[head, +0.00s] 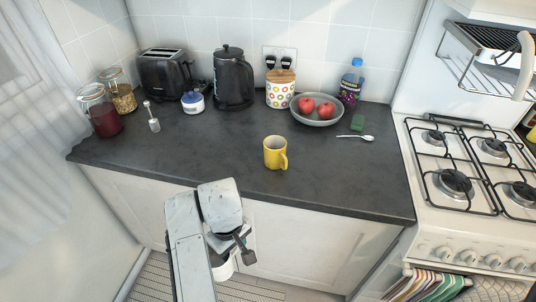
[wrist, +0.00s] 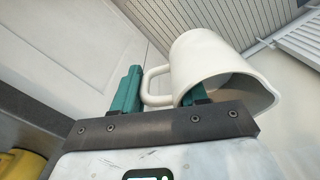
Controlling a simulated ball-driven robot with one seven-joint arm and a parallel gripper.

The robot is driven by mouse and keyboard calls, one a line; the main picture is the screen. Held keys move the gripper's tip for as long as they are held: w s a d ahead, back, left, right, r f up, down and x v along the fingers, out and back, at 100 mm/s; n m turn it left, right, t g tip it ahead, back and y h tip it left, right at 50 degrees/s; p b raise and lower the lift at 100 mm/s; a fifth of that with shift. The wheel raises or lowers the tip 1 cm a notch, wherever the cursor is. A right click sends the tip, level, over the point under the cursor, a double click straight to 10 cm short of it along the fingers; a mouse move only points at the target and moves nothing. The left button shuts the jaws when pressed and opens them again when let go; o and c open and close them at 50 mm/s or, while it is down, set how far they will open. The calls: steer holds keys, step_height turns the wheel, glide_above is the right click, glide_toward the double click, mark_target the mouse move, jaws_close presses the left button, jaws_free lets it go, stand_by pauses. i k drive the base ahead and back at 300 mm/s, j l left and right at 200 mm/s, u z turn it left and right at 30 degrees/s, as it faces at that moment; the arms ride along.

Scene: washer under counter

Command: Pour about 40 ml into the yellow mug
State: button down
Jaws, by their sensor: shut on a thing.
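The yellow mug (head: 274,152) stands upright on the dark counter near its front, with its handle to the right. Its inside is hardly visible. My gripper (head: 240,245) is in front of the counter, below and left of the mug. It is shut on a white jug (wrist: 205,58), whose handle lies between the teal fingers (wrist: 160,92) in the wrist view. The jug is mostly hidden behind my arm in the head view, where a white part (head: 224,270) shows. Its contents are not visible. Part of the yellow mug (wrist: 22,165) shows at lower left in the wrist view.
A bowl with red fruit (head: 318,119), a spotted canister (head: 280,95), a black kettle (head: 233,80) and a toaster (head: 164,76) stand along the back. A spoon (head: 355,138) lies right of the mug. The counter (head: 205,150) left of the mug is clear.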

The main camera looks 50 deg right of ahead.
mark_target(275, 146)
steer(key=i+j, duration=0.15)
steer(key=j, duration=0.2)
steer(key=i+j, duration=0.2)
steer(key=j, duration=0.2)
steer(key=i+j, duration=0.15)
steer(key=j, duration=0.2)
steer(key=i+j, duration=0.15)
steer(key=j, duration=0.25)
steer(key=i+j, duration=0.2)
steer(key=j, duration=0.15)
steer(key=i+j, duration=0.15)
steer(key=j, duration=0.25)
steer(key=i+j, duration=0.15)
steer(key=j, duration=0.2)
steer(key=j+z, duration=0.15)
steer(key=z, duration=1.8)
steer(key=i+j, duration=0.05)
steer(key=j, duration=0.05)
